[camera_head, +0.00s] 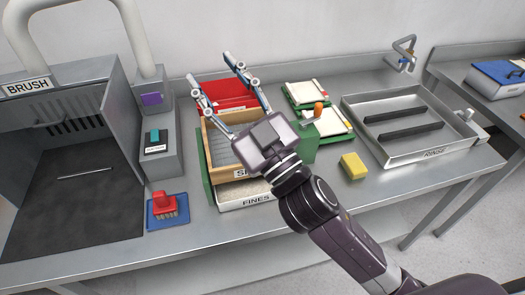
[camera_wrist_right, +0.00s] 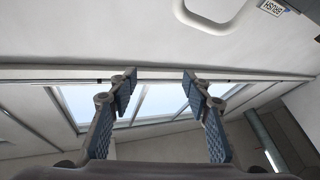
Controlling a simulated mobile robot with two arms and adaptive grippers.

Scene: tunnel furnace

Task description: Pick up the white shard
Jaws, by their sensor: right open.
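I cannot pick out a white shard in either view. My right gripper (camera_head: 210,66) is open and empty, raised over the wooden sieve box (camera_head: 208,150) in the head view. Its hand and wrist hide part of the box's inside. In the right wrist view the two fingers (camera_wrist_right: 158,78) stand apart with nothing between them, facing the wall and ceiling windows. The sieve box sits above a tray labelled FINES (camera_head: 257,200). My left gripper is not in view.
A brush booth (camera_head: 75,200) at left holds a thin pale rod (camera_head: 85,173). A red tray (camera_head: 215,88), a yellow sponge (camera_head: 353,166) and a metal rinse basin (camera_head: 433,153) share the bench. The front right bench strip is clear.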

